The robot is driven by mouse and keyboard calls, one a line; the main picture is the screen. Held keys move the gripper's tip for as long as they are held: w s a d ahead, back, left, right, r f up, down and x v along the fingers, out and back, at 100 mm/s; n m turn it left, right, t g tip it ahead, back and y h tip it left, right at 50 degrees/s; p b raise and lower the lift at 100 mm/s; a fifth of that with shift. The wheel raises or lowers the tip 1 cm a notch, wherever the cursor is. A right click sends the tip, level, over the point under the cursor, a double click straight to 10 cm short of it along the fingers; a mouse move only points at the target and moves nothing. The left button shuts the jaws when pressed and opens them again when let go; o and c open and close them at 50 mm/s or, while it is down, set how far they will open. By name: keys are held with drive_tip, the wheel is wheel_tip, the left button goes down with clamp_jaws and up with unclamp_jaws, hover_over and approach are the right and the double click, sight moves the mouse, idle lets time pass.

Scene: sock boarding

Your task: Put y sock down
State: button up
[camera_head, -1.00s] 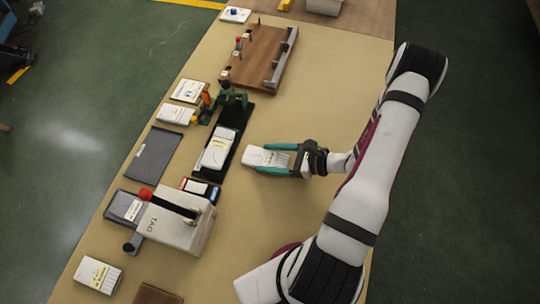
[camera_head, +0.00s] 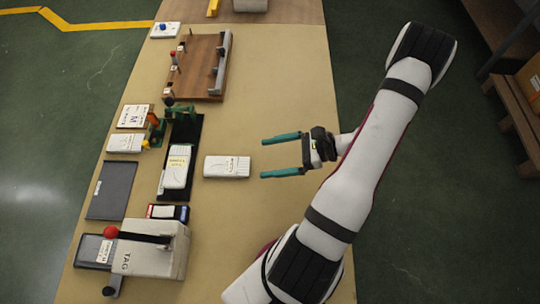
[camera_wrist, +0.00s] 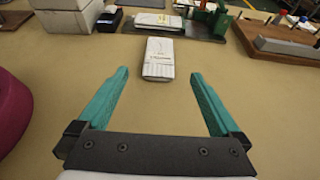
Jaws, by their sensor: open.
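A white folded sock pack (camera_head: 228,167) with a small printed label lies flat on the tan table, between the black tray and my gripper. It also shows in the wrist view (camera_wrist: 158,66), beyond my fingertips and roughly centred between them. My gripper (camera_head: 281,155) has two teal fingers spread wide and empty, and it is to the right of the pack with a gap between. In the wrist view my gripper (camera_wrist: 157,73) is open with bare table between its fingers. I cannot read which sock the label names.
A black tray (camera_head: 190,133) holds another white pack (camera_head: 177,167) by a green fixture (camera_head: 158,131). A TAG machine (camera_head: 155,246) with a red knob stands lower left. A dark grey mat (camera_head: 111,190) and more white packs lie at left. The table's right side is clear.

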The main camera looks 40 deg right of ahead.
drive_tip(key=shift+s+d, duration=0.1)
drive_tip(key=shift+r, duration=0.2)
drive_tip(key=w+a+r+n+g, duration=0.1)
drive_tip(key=a+r+n+g, duration=0.7)
drive_tip(key=a+r+n, duration=0.15)
drive_tip(key=s+a+r+n+g+h, duration=0.1)
drive_tip(key=s+a+r+n+h, duration=0.6)
drive_tip(key=s+a+n, duration=0.3)
drive_tip(key=shift+s+r+n+g+h, duration=0.2)
drive_tip(key=shift+r+n+g+h, duration=0.2)
drive_tip(key=shift+n, duration=0.55)
